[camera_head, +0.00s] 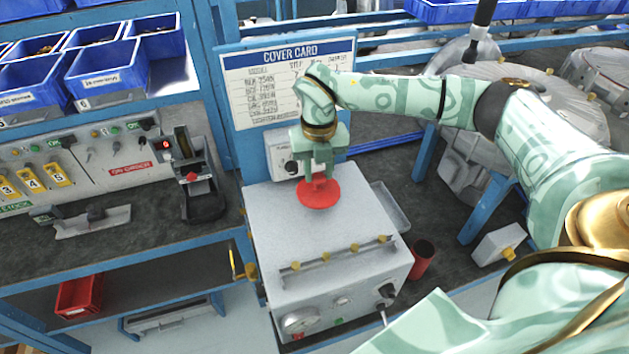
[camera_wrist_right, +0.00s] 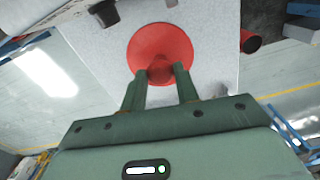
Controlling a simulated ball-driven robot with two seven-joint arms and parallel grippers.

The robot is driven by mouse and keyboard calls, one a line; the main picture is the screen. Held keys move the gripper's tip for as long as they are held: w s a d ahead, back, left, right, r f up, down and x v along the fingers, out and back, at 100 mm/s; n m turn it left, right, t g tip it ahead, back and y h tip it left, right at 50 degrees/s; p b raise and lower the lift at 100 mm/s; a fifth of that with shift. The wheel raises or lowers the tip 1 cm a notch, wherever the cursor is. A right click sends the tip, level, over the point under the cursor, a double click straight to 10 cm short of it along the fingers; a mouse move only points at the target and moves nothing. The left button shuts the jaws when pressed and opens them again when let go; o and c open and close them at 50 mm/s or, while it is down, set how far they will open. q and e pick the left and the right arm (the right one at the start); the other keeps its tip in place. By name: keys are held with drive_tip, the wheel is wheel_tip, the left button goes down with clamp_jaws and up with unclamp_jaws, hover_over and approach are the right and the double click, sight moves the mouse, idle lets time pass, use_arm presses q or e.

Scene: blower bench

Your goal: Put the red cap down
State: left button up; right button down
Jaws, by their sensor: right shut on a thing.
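The red cap (camera_head: 318,194) is a round disc with a raised middle grip. It is at the top face of the grey box (camera_head: 280,235), near that face's back edge. I cannot tell whether it touches the surface or hangs just above it. My right gripper (camera_head: 320,176) comes from above and is shut on the cap's middle grip. In the right wrist view the cap (camera_wrist_right: 148,45) shows beyond the two green fingers (camera_wrist_right: 160,75), its grip between their tips. My left gripper is not in view.
A row of yellow-knobbed fittings (camera_head: 335,256) runs along the box's front part. A red cup (camera_head: 422,258) stands right of the box, and a grey tray (camera_head: 390,207) lies beside it. A cover card panel (camera_head: 287,85) stands behind. The box top left of the cap is clear.

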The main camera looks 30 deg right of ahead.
sight(314, 176)
drive_tip(key=shift+w+a+f, duration=0.1)
drive_tip(key=shift+a+f, duration=0.15)
drive_tip(key=shift+f, duration=0.05)
drive_tip(key=f, duration=0.3)
drive_tip(key=shift+w+a+f, duration=0.15)
drive_tip(key=shift+a+f, duration=0.05)
drive_tip(key=shift+f, duration=0.05)
drive_tip(key=shift+d, duration=0.1)
drive_tip(key=shift+f, duration=0.25)
drive_tip(key=c, duration=1.1)
unclamp_jaws()
drive_tip(key=shift+o, duration=0.2)
